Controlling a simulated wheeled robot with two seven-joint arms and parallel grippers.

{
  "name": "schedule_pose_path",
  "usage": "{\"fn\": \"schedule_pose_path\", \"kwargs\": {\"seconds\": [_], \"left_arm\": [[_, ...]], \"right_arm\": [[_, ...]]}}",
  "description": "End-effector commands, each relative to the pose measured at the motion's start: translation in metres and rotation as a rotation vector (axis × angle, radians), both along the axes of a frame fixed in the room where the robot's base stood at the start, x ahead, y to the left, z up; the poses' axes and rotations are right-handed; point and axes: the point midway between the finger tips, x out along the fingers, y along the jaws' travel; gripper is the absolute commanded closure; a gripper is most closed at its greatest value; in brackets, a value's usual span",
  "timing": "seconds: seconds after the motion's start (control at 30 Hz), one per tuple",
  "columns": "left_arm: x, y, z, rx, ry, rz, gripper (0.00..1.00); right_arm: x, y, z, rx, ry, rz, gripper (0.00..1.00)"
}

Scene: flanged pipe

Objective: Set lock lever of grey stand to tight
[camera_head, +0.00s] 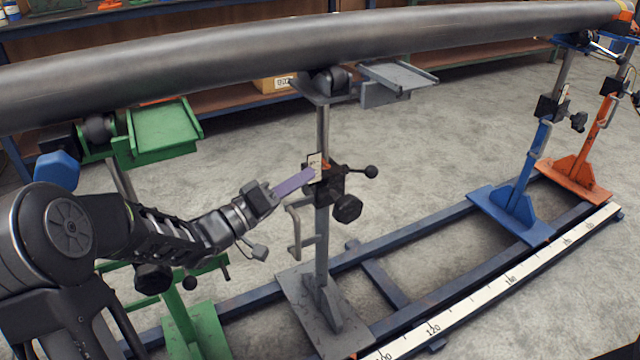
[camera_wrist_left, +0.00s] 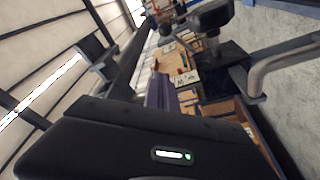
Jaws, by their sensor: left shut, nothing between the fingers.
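The grey stand (camera_head: 322,238) stands mid-picture under the pipe, with its base plate on the rail frame. A black clamp on its post carries a lever with a ball end (camera_head: 370,171) pointing right, and a larger black knob (camera_head: 347,208) below it. A small white tag (camera_head: 315,166) hangs on the clamp; it also shows in the left wrist view (camera_wrist_left: 186,78). My left gripper (camera_head: 311,173) is shut and empty, its purple fingers at the clamp's left side beside the tag. I cannot tell whether they touch. My right gripper is out of view.
The long dark pipe (camera_head: 250,60) runs overhead across the stands. A grey bent handle (camera_head: 296,232) sticks out of the post below my gripper. A green stand (camera_head: 165,130) is left; blue (camera_head: 515,202) and orange (camera_head: 580,172) stands are right. Floor between stands is open.

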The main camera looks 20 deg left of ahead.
Motion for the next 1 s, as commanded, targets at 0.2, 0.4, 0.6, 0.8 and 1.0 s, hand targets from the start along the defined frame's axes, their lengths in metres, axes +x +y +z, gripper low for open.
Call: {"fn": "schedule_pose_path", "kwargs": {"seconds": [0.2, 0.4, 0.6, 0.8, 1.0], "left_arm": [[-0.002, 0.0, 0.003, -0.001, -0.004, -0.007, 1.0], [0.0, -0.001, 0.002, -0.001, -0.004, -0.007, 1.0], [0.012, -0.007, 0.003, -0.001, -0.004, -0.007, 1.0], [0.039, -0.023, 0.006, -0.001, -0.005, -0.009, 1.0], [0.075, -0.043, 0.011, -0.001, -0.005, -0.009, 1.0]], "right_arm": [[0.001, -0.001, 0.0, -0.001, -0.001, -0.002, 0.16], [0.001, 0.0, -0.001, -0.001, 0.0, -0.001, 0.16], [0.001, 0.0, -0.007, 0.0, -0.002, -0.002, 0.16], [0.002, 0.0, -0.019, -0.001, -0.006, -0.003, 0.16], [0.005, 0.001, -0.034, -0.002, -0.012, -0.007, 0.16]]}}
